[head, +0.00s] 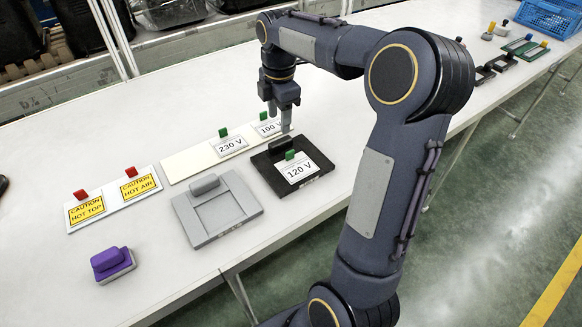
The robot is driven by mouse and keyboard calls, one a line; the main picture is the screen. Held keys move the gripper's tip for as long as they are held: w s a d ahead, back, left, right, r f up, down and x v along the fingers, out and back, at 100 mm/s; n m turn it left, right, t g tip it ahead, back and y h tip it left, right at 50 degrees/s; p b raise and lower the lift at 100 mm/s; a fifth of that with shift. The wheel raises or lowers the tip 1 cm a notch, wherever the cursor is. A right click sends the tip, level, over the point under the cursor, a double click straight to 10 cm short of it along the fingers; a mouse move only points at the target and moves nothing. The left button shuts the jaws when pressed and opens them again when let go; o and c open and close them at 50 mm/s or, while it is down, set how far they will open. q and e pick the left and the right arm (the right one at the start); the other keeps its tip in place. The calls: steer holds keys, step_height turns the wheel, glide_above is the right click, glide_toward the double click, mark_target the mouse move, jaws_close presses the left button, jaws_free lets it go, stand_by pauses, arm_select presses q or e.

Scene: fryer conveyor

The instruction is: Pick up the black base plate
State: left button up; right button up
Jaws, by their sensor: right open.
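The black base plate (263,167) lies flat on the white table in the head view, right of the grey plate. It has a raised black handle (285,143) along its far side. A white "120 V" sign (298,171) with a green grip lies on it. My right gripper (279,119) points down just beyond the far edge of the black plate, near its handle. It is open, with nothing seen between its fingers. Whether a fingertip touches the plate, I cannot tell. My left gripper is not in view.
A grey base plate (240,184) and a purple block (112,264) lie to the left. A white strip (187,164) bears "230 V" and "100 V" signs. Two yellow caution signs (86,208) lie far left. A blue crate (549,17) stands far right. The table's front edge is close.

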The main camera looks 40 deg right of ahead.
mark_target(281, 141)
steer(key=shift+w+d+f+n, duration=0.25)
steer(key=shift+w+f, duration=0.05)
steer(key=shift+f, duration=0.2)
steer(key=shift+w+d+f+n, duration=0.25)
steer(key=shift+f, duration=0.2)
step_height(281, 141, down, 7)
steer(key=shift+w+d+b, duration=0.1)
steer(key=shift+b, duration=0.2)
steer(key=shift+r, duration=0.1)
jaws_close()
